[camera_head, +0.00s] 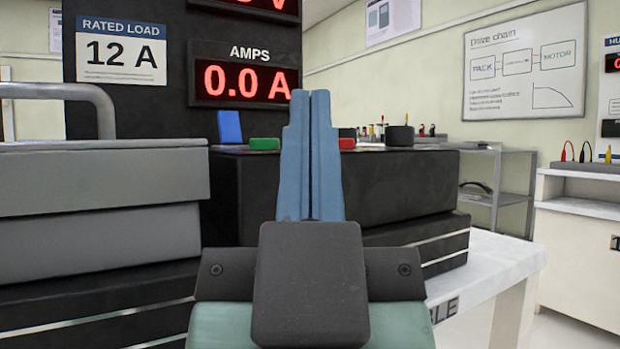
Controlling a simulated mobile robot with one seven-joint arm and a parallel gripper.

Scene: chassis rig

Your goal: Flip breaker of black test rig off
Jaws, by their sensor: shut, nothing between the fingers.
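The black test rig (395,190) is a low black box on the table, with a tall black panel behind it. On its top I see a blue upright piece (229,126) at the left, a green button (264,144), a red button (347,143) partly behind my fingers, and a black round knob (399,136) at the right. I cannot tell for sure which of these is the breaker. My gripper (310,95) points away from me in front of the rig, its blue fingers together and empty. The fingers hide the middle of the rig's top; contact cannot be told.
A grey lidded case (100,225) with a handle stands close at the left. The amps display (243,75) reads 0.0 A, beside a rated load 12 A sign (121,51). The white table (495,265) has bare room at right. A grey shelf (515,180) stands behind.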

